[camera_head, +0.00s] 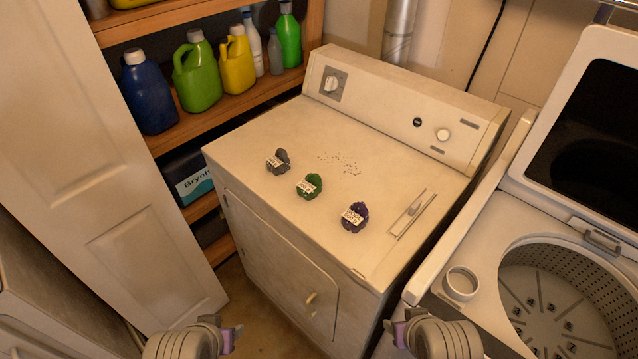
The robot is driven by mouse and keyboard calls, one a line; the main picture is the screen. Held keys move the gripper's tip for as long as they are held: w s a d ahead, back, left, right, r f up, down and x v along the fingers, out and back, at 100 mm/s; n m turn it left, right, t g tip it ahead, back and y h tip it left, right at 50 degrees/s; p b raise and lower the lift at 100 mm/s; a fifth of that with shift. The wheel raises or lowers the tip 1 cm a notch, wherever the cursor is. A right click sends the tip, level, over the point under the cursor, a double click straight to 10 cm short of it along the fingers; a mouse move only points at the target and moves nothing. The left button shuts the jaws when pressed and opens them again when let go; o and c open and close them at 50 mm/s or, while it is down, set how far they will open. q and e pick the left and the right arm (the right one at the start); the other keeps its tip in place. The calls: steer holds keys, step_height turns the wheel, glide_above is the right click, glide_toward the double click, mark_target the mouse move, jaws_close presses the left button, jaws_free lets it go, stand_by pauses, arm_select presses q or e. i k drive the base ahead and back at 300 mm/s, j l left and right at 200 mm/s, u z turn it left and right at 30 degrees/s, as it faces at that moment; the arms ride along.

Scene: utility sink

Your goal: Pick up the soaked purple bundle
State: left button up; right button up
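The purple bundle (354,217) is a small dark purple clump with a white printed label. It lies on the dryer's white top (300,125), near its front right part. A green bundle (310,187) and a grey bundle (279,162), also labelled, lie in a row to its left. My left gripper (229,339) is at the bottom edge, in front of the dryer and well away from the bundles. My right gripper (396,333) is at the bottom edge, below and right of the purple bundle. Both are only partly visible, so their finger openings cannot be seen.
The dryer's control panel (405,105) rises behind its top. Dark specks (343,163) lie behind the bundles. An open top-loading washer (481,228) stands right, with a white cup (461,283) on its edge. Shelves with bottles (196,75) and a white door (95,150) are left.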

mark_target(354, 218)
steer(key=k+j+z, duration=0.1)
steer(key=j+z, duration=0.15)
steer(key=k+j+z, duration=0.25)
steer(key=i+j+z, duration=0.4)
steer(key=i+l, duration=0.15)
steer(key=i, duration=0.1)
